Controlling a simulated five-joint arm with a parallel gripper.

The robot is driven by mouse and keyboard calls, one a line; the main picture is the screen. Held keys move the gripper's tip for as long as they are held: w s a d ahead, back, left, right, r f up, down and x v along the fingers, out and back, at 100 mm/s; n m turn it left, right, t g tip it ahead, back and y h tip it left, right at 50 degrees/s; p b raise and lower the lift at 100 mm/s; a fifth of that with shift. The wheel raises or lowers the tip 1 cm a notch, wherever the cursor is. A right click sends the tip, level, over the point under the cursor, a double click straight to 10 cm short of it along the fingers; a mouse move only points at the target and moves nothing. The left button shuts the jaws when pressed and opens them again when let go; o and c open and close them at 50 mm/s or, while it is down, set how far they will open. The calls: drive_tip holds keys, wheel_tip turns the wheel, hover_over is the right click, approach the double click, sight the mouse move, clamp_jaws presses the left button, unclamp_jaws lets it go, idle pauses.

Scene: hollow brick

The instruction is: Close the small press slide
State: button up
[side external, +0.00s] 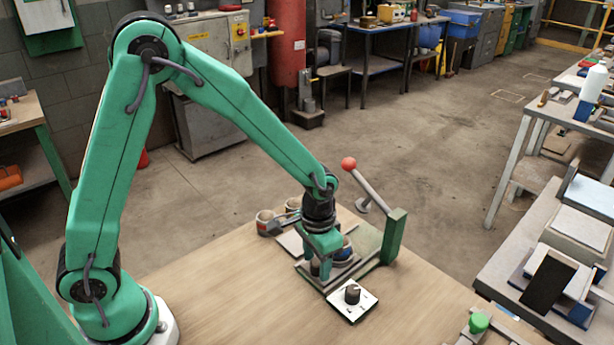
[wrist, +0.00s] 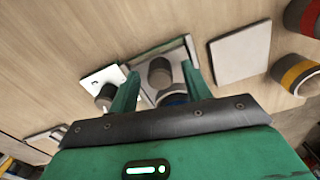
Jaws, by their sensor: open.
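The small press stands on the wooden table, with a green post (side external: 393,237) and a lever ending in a red ball (side external: 349,163). Its grey metal slide bed (side external: 344,271) lies left of the post and also shows in the wrist view (wrist: 178,52). A dark upright cylinder (wrist: 160,71) stands on the bed, with a second cylinder with a blue band (wrist: 172,98) nearer my wrist. My gripper (side external: 324,262) is low over the bed. In the wrist view its open fingers (wrist: 160,77) stand either side of the dark cylinder; I cannot tell whether they touch it.
A white plate with a black knob (side external: 352,296) sits at the bed's near side. A bare pale plate (wrist: 240,52) lies on the other side. Cups with a red band (wrist: 302,15) and a yellow band (wrist: 298,75) stand beyond it. The table's front left is clear.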

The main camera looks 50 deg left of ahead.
sight(348, 238)
clamp_jaws()
drive_tip(key=shift+w, duration=4.85)
unclamp_jaws()
drive_tip(key=shift+s, duration=0.1)
